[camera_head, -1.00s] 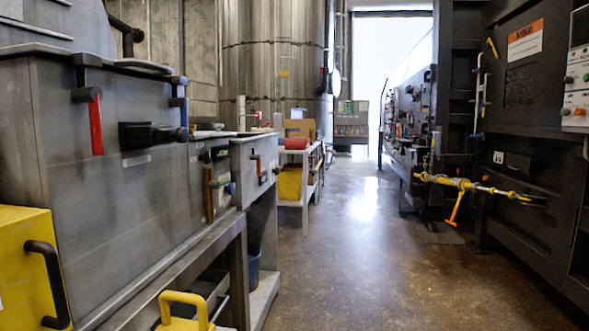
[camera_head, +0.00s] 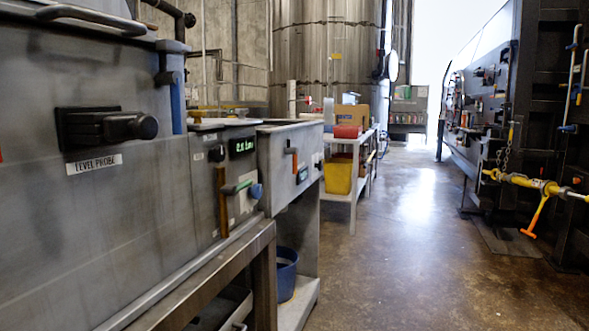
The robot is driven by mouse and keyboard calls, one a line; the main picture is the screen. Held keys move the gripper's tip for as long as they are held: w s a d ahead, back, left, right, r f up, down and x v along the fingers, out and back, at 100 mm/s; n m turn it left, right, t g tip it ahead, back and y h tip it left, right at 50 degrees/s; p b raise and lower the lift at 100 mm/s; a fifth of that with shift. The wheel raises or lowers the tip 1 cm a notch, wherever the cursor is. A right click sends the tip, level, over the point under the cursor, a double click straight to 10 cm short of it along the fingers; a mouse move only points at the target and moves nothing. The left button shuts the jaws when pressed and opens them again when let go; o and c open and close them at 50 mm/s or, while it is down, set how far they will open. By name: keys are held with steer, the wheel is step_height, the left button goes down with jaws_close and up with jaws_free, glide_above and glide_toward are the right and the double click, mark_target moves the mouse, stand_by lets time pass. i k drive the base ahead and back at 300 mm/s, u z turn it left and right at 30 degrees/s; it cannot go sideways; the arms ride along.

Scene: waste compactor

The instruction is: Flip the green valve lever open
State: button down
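A small green lever (camera_head: 237,187) sticks out from the front of a grey metal unit, left of the picture's middle. It lies roughly level, with a blue knob (camera_head: 256,191) close to its right end. An upright brown-orange tube or handle (camera_head: 223,202) stands just left of the lever. A small display with green digits (camera_head: 243,146) is above it. Whether the lever's valve is open or shut, I cannot tell. My gripper is not in view.
The long grey tank (camera_head: 130,220) with a "LEVEL PROBE" label fills the left side. A white shelf table (camera_head: 345,143) with a yellow bin stands beyond it. A blue bucket (camera_head: 286,275) sits below. Dark machinery with a yellow bar (camera_head: 520,181) lines the right. The floor (camera_head: 410,260) between is clear.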

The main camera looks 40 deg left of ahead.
mark_target(229, 190)
steer(key=u, duration=0.15)
steer(key=i, duration=0.65)
steer(key=u, duration=0.8)
steer(key=i, duration=0.35)
steer(key=u, duration=0.35)
